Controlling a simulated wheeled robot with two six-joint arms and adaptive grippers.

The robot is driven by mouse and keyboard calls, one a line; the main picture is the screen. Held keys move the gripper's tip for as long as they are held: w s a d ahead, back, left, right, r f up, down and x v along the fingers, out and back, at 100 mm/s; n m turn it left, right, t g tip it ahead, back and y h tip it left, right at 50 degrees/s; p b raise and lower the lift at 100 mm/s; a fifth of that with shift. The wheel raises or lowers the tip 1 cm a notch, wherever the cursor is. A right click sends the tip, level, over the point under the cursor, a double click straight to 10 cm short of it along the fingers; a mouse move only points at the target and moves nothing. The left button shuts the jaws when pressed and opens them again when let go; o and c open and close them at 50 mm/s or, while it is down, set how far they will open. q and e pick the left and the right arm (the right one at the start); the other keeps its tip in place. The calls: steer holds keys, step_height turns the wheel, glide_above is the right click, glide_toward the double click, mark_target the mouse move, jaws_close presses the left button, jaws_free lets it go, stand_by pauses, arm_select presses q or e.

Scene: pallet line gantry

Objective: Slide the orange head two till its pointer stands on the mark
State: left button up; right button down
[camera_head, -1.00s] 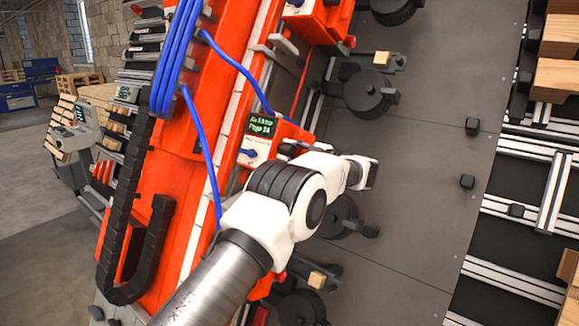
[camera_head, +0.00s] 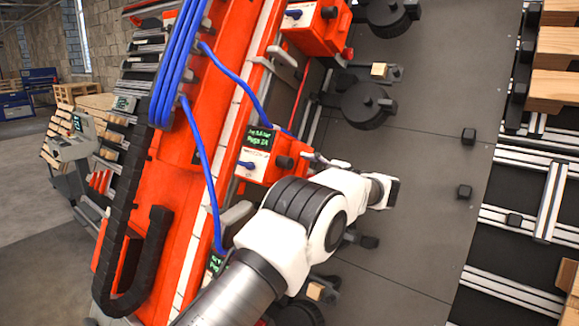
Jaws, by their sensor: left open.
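A white segmented strip (camera_head: 231,122) runs along the red beam. The pointer and the mark cannot be made out. My right gripper is not seen.
Another orange head (camera_head: 315,24) sits higher up the beam. A lower display (camera_head: 215,264) is mostly hidden by my arm. Blue hoses (camera_head: 179,65) hang over the beam. Dark round pads (camera_head: 368,106) stand on the grey plate (camera_head: 430,190). Wooden planks (camera_head: 559,90) lie at right.

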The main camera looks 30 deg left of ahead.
arm_select(q)
steer(key=d, duration=0.6)
steer(key=shift+s+d, duration=0.25)
steer(key=shift+s, duration=0.05)
